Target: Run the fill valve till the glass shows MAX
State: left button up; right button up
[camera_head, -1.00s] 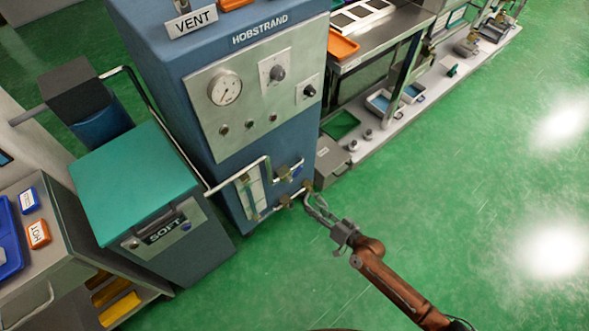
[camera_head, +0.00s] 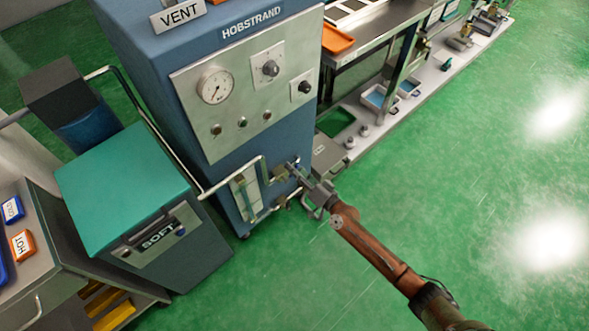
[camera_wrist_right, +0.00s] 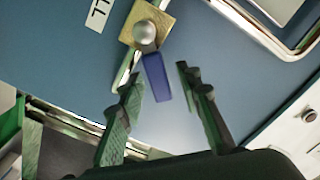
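The fill valve is a brass body (camera_wrist_right: 138,22) with a blue lever (camera_wrist_right: 158,84), beside a partly cut-off label ending in "LL" (camera_wrist_right: 100,10). In the head view the valve (camera_head: 280,173) sits low on the front of the blue HOBSTRAND machine (camera_head: 225,170). My right gripper (camera_head: 297,172) is at this valve. In the right wrist view the gripper (camera_wrist_right: 160,74) is open, with the blue lever between its fingers and a gap on each side. The sight glass (camera_head: 244,193) is left of the valve; its level and MAX mark are too small to read. My left gripper is out of view.
A second, lower valve (camera_head: 280,203) sits below the fill valve. A grey box (camera_head: 328,155) stands right of the valves. The green floor (camera_head: 420,180) to the right is open.

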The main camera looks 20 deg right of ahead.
grip_shut()
dwell(0.3)
dwell(0.3)
